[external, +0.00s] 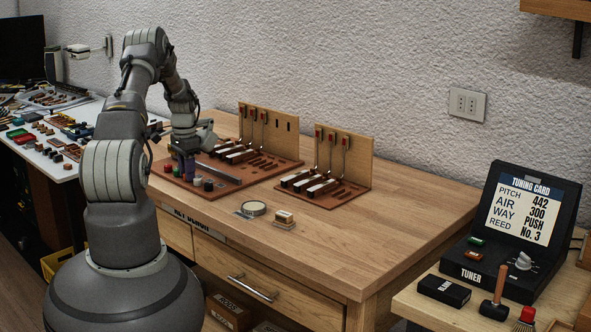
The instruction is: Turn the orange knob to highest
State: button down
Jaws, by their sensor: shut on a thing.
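My gripper (187,168) points down at the front of the left piano action model (236,178), low over its red-brown base. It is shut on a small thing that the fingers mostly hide. No orange knob shows clearly there, so I cannot tell its colour or setting. Small red (168,168) and dark (208,185) knob-like pieces stand close beside the fingers on the same base.
A second action model (325,180) stands to the right. A round tin (253,208) and a small block (284,217) lie in front on the wooden bench (400,215). A black tuner with a card (520,215) stands at the far right. The bench's right part is clear.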

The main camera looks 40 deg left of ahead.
jog(key=m+p, duration=0.1)
jog(key=m, duration=0.4)
jog(key=shift+r+m+p, duration=0.1)
jog(key=shift+m+p, duration=0.2)
jog(key=shift+p, duration=0.05)
jog(key=m+p, duration=0.1)
jog(key=m, duration=0.5)
jog(key=shift+p, duration=0.35)
jog(key=m+p, duration=0.1)
jog(key=m, duration=0.5)
jog(key=shift+m, duration=0.3)
jog(key=m+p, duration=0.1)
jog(key=m, duration=0.4)
jog(key=shift+m, duration=0.7)
jog(key=c, duration=0.9)
grip_release()
